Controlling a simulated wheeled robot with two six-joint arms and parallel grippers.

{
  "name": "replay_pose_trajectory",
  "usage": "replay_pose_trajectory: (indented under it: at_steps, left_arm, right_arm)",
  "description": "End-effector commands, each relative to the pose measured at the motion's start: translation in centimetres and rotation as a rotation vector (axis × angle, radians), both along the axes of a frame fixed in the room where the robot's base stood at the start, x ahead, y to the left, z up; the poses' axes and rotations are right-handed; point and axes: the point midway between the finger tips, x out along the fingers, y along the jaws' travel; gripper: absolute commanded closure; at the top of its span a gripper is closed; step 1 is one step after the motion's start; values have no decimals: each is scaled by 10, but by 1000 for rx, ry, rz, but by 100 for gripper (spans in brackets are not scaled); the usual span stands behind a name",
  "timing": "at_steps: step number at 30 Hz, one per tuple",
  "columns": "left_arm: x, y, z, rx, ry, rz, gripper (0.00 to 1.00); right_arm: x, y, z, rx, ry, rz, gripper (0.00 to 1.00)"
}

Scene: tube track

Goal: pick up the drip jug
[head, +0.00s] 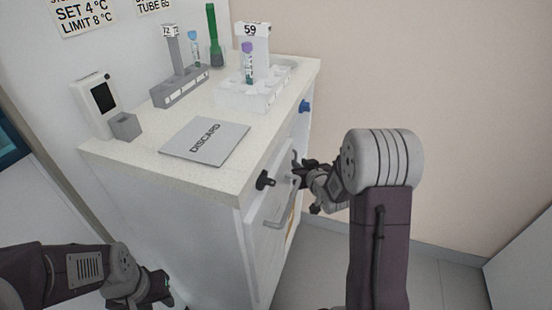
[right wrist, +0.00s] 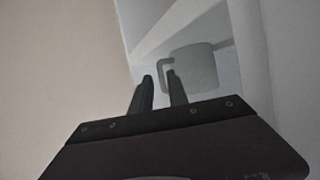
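The drip jug (right wrist: 195,68) shows in the right wrist view as a grey-green vessel with a squared handle on its left side. It sits inside a pale recess of the cabinet. My right gripper (right wrist: 160,78) points at the handle side, its two fingers apart with a gap between them and nothing visibly gripped. The handle shows just beyond the fingertips; I cannot tell whether they touch it. In the head view my right gripper (head: 298,168) is at the cabinet's right front side, and the jug is hidden there. My left gripper (head: 165,294) is low at the left, its fingers unclear.
A bar handle (head: 283,215) and dark knob (head: 264,180) stick out near my right gripper.

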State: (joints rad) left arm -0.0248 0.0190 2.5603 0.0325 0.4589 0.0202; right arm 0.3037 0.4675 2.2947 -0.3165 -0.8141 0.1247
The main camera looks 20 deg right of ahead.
Motion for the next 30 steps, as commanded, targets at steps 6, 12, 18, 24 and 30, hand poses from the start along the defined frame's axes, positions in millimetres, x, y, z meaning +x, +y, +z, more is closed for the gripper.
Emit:
replay_pose_trajectory:
  at_steps: [6,12,18,24,30]
  left_arm:
    - [0,0,-11,0,-1,0,64]
    - [0,0,-27,0,0,0,64]
    - [0,0,-27,0,-1,0,64]
    - [0,0,-26,0,-1,0,64]
    - [0,0,-26,0,-1,0,64]
  right_arm:
    - [14,0,-6,0,-1,0,80]
    - [47,-2,-15,0,0,0,80]
    - [54,-3,-14,1,1,-1,80]
    - [53,-2,-14,1,1,-1,100]
    - [53,-2,-14,1,1,-1,100]
